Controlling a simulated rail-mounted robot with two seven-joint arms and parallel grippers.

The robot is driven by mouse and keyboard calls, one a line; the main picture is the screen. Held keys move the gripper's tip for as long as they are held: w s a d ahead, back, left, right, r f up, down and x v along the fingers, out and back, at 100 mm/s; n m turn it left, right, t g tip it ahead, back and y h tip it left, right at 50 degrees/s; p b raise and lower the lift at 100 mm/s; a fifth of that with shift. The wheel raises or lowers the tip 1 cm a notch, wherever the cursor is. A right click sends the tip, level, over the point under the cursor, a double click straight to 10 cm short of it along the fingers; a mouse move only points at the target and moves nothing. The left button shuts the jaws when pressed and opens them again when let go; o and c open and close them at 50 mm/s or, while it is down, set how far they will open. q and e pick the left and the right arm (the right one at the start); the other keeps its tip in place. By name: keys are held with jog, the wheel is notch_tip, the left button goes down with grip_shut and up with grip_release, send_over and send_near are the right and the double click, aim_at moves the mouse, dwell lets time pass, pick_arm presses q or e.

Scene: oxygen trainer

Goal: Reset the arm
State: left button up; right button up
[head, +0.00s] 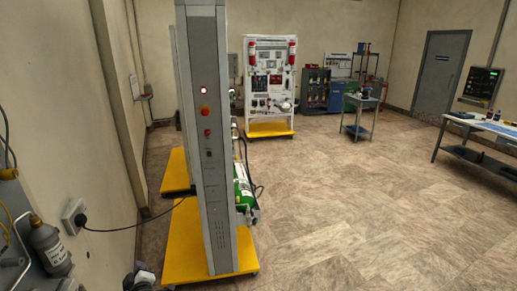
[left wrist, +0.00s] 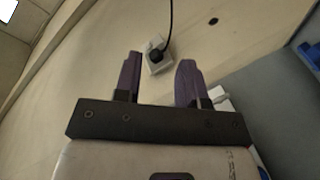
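My left gripper (left wrist: 158,78) shows in the left wrist view with two dark purple fingers spread apart and nothing held between them. It points toward the beige wall, and a white wall socket (left wrist: 158,57) with a black plug shows beyond the gap between the fingers. In the head view only a small dark part of my left gripper (head: 139,274) shows at the bottom edge, left of the yellow base of the grey trainer column. My right gripper is in neither view.
A tall grey trainer panel (head: 208,150) on a yellow base (head: 185,240) stands close ahead. A black cable runs from it to the wall socket (head: 75,215). A grey bottle (head: 48,245) is at lower left. The tiled floor (head: 370,210) to the right is clear.

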pick_arm(q)
notch_tip(320, 180, up, 14)
jog(key=d+m+t+h, duration=0.3)
jog(key=m+h, duration=0.3)
jog(key=h, duration=0.2)
jog(key=s+d+r+m+g+h, duration=0.2)
jog(key=s+r+m, duration=0.1)
jog(key=s+r, duration=0.15)
jog(key=s+d+f+m+g, duration=0.1)
jog(key=s+d+f+m, duration=0.2)
jog(key=s+d, duration=0.35)
jog(key=s+d+f+m+g, duration=0.2)
jog(key=s+d, duration=0.1)
jog(key=s, duration=0.7)
jog(key=s+d+f+m+g, duration=0.1)
jog(key=s+d+f+m, duration=0.2)
jog(key=s+d, duration=0.35)
jog(key=s+d+f+m+g, duration=0.1)
jog(key=s+f+g, duration=0.2)
jog(key=s+f, duration=0.6)
jog(key=s+d+f+m+g, duration=0.1)
jog(key=s+d+f+g, duration=0.15)
jog(key=s+f, duration=0.65)
jog(key=s+r+p, duration=0.3)
jog(key=r+p, duration=2.2)
jog(key=r, duration=0.2)
jog(key=shift+s+a+r+g+p, duration=0.2)
jog(key=shift+a+r+g+p, duration=0.15)
jog(key=shift+a+r, duration=0.1)
